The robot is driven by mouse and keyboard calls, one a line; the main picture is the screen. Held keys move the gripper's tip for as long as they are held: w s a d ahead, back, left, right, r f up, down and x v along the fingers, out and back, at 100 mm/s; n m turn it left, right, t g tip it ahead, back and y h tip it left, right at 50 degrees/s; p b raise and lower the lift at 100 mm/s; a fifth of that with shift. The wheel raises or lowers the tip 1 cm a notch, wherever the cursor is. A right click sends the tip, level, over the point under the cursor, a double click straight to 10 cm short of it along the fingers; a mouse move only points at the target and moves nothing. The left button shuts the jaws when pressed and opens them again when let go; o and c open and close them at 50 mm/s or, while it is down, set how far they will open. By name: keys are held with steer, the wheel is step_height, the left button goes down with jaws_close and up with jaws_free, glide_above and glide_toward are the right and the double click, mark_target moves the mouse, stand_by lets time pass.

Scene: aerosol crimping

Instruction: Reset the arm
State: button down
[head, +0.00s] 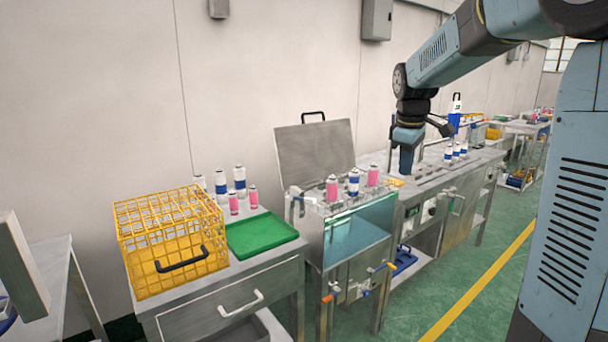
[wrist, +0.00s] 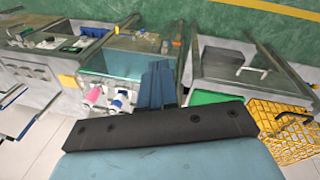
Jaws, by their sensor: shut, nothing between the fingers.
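My arm reaches in from the upper right of the head view. My gripper (head: 407,165) hangs pointing down above the left end of the long steel bench (head: 472,172). In the wrist view its two blue fingers (wrist: 158,85) lie side by side, shut with nothing between them. Below them in that view is the open water tank (wrist: 115,62), with pink and blue-and-white cans at its edge. The fingers appear apart from the cans.
The water tank (head: 362,229) has its lid (head: 315,149) raised and several cans along its back. Left of it, a steel table holds a green tray (head: 261,235), a yellow wire crate (head: 170,238) and several cans. More cans stand on the long bench. The green floor in front is clear.

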steer(key=s+a+f+m+t, duration=0.1)
steer(key=s+m, duration=0.4)
steer(key=s, duration=1)
steer(key=s+a+m+t, duration=0.1)
steer(key=s+m, duration=0.4)
steer(key=s, duration=0.9)
steer(key=shift+s+f+t+y, duration=0.35)
steer(key=shift+t+y, duration=0.05)
steer(key=shift+t, duration=0.4)
